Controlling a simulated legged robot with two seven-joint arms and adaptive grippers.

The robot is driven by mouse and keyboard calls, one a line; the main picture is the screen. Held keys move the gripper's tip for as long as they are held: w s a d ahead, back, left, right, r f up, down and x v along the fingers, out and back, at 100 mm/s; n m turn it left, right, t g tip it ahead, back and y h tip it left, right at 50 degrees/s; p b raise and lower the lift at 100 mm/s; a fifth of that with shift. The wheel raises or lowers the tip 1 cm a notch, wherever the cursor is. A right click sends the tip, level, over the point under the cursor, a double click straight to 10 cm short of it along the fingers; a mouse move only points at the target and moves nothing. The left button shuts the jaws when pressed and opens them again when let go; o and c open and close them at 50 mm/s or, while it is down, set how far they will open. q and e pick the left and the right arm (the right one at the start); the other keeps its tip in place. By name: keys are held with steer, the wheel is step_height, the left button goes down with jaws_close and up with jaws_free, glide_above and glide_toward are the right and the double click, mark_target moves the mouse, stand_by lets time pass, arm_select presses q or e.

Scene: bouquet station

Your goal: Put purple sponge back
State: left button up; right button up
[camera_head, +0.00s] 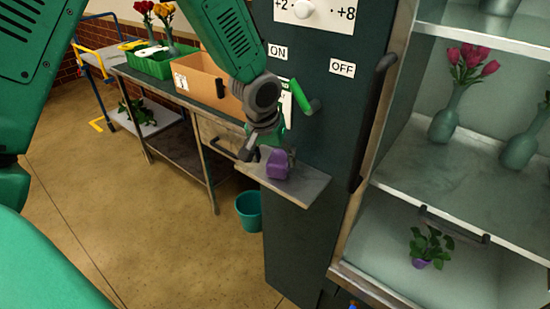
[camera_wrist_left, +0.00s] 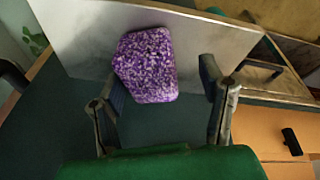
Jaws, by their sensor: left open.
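The purple sponge (camera_head: 278,164) sits on a small grey shelf (camera_head: 306,186) that sticks out from the dark cabinet column in the head view. In the left wrist view the speckled purple sponge (camera_wrist_left: 146,65) rests on the pale shelf surface (camera_wrist_left: 85,40). My left gripper (camera_head: 262,152) is at the shelf beside the sponge. In the left wrist view my left gripper (camera_wrist_left: 163,95) is open, its fingers apart on either side of the sponge's near end. I cannot tell whether a finger touches it. My right gripper is not in view.
The dark column (camera_head: 325,130) with ON and OFF labels and a green lever (camera_head: 306,97) stands right behind the shelf. A glass-fronted cabinet with vases (camera_head: 445,122) is at the right. A teal bucket (camera_head: 248,210) stands below. A workbench holds a cardboard box (camera_head: 205,82).

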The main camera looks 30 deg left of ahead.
arm_select(q)
steer(key=p+v, duration=0.1)
steer(key=v, duration=1.1)
steer(key=shift+m+g, duration=0.4)
steer(key=shift+m, duration=0.1)
steer(key=s+d+f, duration=0.1)
steer(key=f, duration=0.2)
steer(key=s+f, duration=0.1)
steer(key=f, duration=0.3)
steer(key=s+d+f, duration=0.1)
steer(key=f, duration=0.2)
steer(key=shift+s+d+f, duration=0.2)
steer(key=shift+s+d, duration=0.05)
steer(key=shift+d, duration=0.05)
steer(key=s+d+f+m+g, duration=0.1)
steer(key=s+f+m, duration=0.2)
steer(key=s+f, duration=1.8)
steer(key=shift+s+d+g, duration=0.15)
steer(key=shift+s+g, duration=0.25)
steer(key=shift+s, duration=0.65)
steer(key=shift+f, duration=0.1)
step_height(320, 180, down, 4)
steer(key=b, duration=0.3)
steer(key=shift+w, duration=0.15)
